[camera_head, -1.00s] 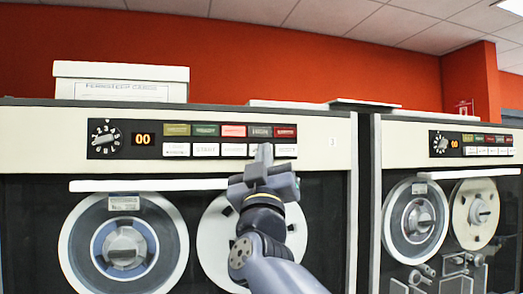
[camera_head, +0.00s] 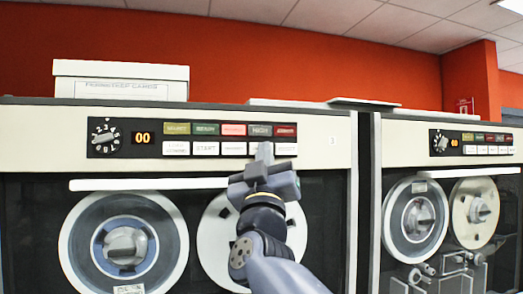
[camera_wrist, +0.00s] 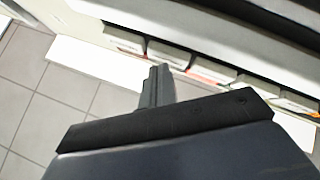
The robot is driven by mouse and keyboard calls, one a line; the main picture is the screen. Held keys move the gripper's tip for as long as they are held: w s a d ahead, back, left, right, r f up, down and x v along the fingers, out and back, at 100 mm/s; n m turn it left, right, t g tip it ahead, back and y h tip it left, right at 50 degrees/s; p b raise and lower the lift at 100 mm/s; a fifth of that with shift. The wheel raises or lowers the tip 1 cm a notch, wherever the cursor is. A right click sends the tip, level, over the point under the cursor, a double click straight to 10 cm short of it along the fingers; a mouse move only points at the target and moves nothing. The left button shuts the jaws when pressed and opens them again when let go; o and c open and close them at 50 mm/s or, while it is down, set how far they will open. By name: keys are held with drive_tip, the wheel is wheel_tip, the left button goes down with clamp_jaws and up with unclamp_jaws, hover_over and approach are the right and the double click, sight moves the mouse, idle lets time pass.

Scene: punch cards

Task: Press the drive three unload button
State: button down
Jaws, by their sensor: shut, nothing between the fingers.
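The left tape drive (camera_head: 40,140), marked with a small 3, has a black control panel (camera_head: 125,138) with a dial, an orange "00" display, a row of coloured lamps and a lower row of white buttons. The second white button (camera_head: 206,148) reads START; the other labels are too small to read surely, so I cannot tell which is unload. My gripper (camera_head: 264,152) is shut and empty, its tip in front of the fourth white button, partly hiding it. In the wrist view the shut fingers (camera_wrist: 157,88) point toward the button row (camera_wrist: 210,70); contact cannot be told.
A white bar (camera_head: 150,185) runs below the panel, above two tape reels. A second drive (camera_head: 400,130) with a similar panel stands at right. A white box (camera_head: 120,82) sits on top of the left drive. Tiled floor (camera_wrist: 45,110) shows in the wrist view.

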drive_tip(key=shift+s+d, duration=0.1)
drive_tip(key=shift+s, duration=0.4)
drive_tip(key=s, duration=0.2)
drive_tip(key=s+d, duration=0.1)
drive_tip(key=s, duration=0.1)
drive_tip(key=shift+s+d+b, duration=0.2)
drive_tip(key=shift+s+b, duration=0.15)
drive_tip(key=shift+s, duration=0.05)
drive_tip(key=shift+w, duration=0.1)
idle(0.4)
drive_tip(key=s, duration=0.2)
drive_tip(key=s+d, duration=0.1)
drive_tip(key=s, duration=0.1)
idle(0.6)
drive_tip(key=shift+w, duration=0.15)
